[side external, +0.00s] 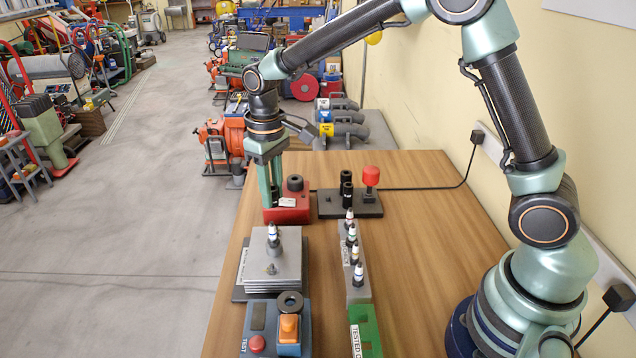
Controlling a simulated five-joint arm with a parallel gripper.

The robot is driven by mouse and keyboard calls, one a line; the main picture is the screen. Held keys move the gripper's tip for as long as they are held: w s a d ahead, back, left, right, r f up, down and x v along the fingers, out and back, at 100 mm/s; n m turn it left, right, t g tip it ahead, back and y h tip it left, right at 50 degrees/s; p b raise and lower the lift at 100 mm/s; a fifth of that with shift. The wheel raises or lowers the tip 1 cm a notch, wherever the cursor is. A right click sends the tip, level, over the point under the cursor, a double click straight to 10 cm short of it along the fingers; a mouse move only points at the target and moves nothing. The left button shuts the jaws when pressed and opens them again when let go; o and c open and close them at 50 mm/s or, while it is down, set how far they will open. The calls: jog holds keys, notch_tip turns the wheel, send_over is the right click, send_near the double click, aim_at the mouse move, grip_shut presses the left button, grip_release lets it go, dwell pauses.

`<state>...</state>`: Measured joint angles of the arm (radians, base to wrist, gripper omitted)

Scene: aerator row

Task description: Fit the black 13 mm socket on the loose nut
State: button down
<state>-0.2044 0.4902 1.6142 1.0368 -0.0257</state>
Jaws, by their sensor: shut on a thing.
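My gripper (270,204) points straight down at the left part of a red block (292,213) on the far left of the table. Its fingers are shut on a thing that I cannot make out. Two black sockets (346,184) stand upright on a dark base (330,206) to the right, apart from my gripper. I cannot read their sizes. A small nut-like piece (271,268) sits on the grey plate stack (262,281), nearer the camera. I cannot tell whether it is loose.
A red knob (371,175) stands on the dark base. Several tipped fittings line a grey rail (356,293). In front are a blue test box (259,344) with an orange part (289,327) and a green tray (368,325). The table's right side (430,250) is clear.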

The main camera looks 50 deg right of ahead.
jog(key=shift+f, duration=3.5)
jog(key=shift+f, duration=0.3)
jog(key=c, duration=0.6)
grip_release()
jog(key=shift+r, duration=3.5)
